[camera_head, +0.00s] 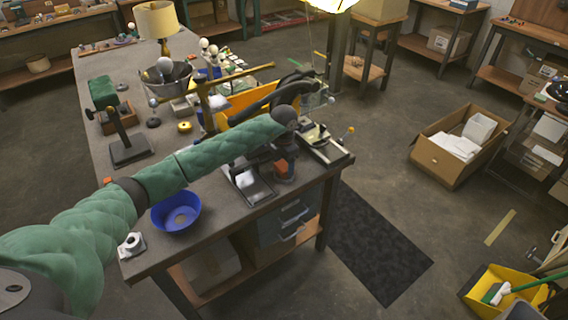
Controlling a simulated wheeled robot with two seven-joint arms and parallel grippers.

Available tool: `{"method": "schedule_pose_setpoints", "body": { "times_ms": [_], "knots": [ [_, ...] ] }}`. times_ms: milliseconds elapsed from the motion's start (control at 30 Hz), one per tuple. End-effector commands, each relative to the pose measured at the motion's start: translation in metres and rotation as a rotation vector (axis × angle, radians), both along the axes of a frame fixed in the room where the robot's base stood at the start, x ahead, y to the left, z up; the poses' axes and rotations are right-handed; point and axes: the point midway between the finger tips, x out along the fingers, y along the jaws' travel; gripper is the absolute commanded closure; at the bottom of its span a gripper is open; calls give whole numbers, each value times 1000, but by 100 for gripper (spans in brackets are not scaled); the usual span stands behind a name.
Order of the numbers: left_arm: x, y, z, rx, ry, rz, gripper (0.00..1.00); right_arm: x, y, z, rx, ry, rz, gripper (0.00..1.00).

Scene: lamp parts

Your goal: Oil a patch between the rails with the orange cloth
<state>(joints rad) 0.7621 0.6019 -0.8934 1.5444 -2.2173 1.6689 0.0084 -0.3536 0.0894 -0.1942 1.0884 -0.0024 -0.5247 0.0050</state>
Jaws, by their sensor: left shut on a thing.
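My left arm reaches in from the left in a green quilted sleeve. My left gripper (284,158) points down over the near right end of the workbench, shut on the orange cloth (284,173), of which only a small piece shows below the dark fingers. The cloth is low over the bench; I cannot tell whether it touches a surface. A dark-framed flat metal piece (251,186) lies just left of it. A metal fixture with long edges (325,148) sits to its right. The rails are hard to make out, partly hidden by my wrist. My right gripper is not in view.
A blue bowl (176,213) and a small white-grey part (131,245) stand on the near workbench (222,225). A yellow bin (240,103), lamp (158,22) and bucket (167,80) crowd behind. A black mat (382,250) and cardboard box (440,160) lie on the floor.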

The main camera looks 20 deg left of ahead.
Motion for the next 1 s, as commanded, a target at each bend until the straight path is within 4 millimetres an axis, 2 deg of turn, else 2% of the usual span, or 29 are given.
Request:
{"method": "schedule_pose_setpoints", "body": {
  "times_ms": [1000],
  "knots": [
    [0, 0, -10, 0, 0, 0, 54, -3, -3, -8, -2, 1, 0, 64]
  ]
}}
